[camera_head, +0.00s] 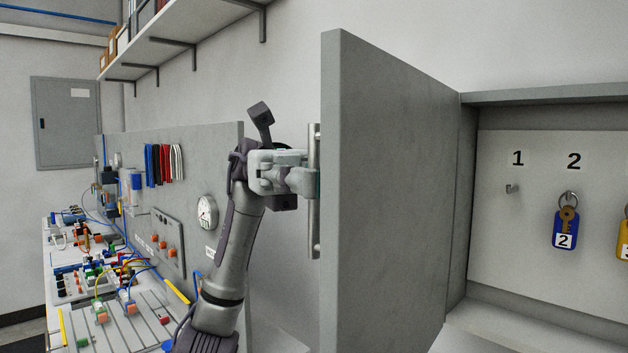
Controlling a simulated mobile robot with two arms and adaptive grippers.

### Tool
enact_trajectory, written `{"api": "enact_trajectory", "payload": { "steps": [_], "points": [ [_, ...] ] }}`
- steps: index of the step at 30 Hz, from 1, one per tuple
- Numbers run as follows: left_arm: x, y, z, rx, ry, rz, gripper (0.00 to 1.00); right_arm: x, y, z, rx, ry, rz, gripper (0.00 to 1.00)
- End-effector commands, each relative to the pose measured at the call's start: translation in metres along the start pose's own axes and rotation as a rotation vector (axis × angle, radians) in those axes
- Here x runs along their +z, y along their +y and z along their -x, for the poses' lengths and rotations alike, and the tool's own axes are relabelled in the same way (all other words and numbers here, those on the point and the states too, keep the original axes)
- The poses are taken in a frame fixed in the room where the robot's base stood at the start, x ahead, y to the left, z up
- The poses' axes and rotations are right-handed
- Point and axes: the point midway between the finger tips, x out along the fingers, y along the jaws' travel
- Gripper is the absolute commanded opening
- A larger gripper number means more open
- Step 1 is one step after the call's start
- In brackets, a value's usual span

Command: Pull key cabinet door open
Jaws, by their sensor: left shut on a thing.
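The key cabinet's grey door (390,190) stands open, swung out toward me, with its edge and inner face in view. A vertical metal bar handle (314,225) is on the door's left side. My left gripper (308,181) is shut on the handle, around its middle. The fingertips are partly hidden by the gripper's own body. The key cabinet (540,97) is open at the right. Inside it, hook 1 (511,188) is empty, and a key with a blue tag (566,228) hangs under number 2. My right gripper is not in view.
A workbench (120,310) with wires and fittings and an upright grey panel (225,150) with a gauge (207,212) are at the left. A shelf (190,35) is above. A yellow tag (623,240) is cut off at the right edge.

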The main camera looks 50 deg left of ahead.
Motion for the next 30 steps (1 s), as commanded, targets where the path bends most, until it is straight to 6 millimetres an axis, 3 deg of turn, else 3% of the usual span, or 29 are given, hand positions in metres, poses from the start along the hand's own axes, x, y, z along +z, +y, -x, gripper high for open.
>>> {"api": "enact_trajectory", "payload": {
  "steps": [16,17,21,30],
  "points": [
    [-0.0016,0.0007,-0.0002,0.004,0.006,0.001,0.0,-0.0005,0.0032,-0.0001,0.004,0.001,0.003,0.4],
    [-0.0015,0.0007,-0.0002,0.005,0.006,0.001,0.16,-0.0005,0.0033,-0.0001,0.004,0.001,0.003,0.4],
    [-0.001,0.0007,-0.0001,0.005,0.004,0.0,0.37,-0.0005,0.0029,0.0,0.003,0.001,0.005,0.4],
    [-0.0001,0.0007,0.0012,0.005,0.001,0.0,0.37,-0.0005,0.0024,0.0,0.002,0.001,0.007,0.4]
  ]
}}
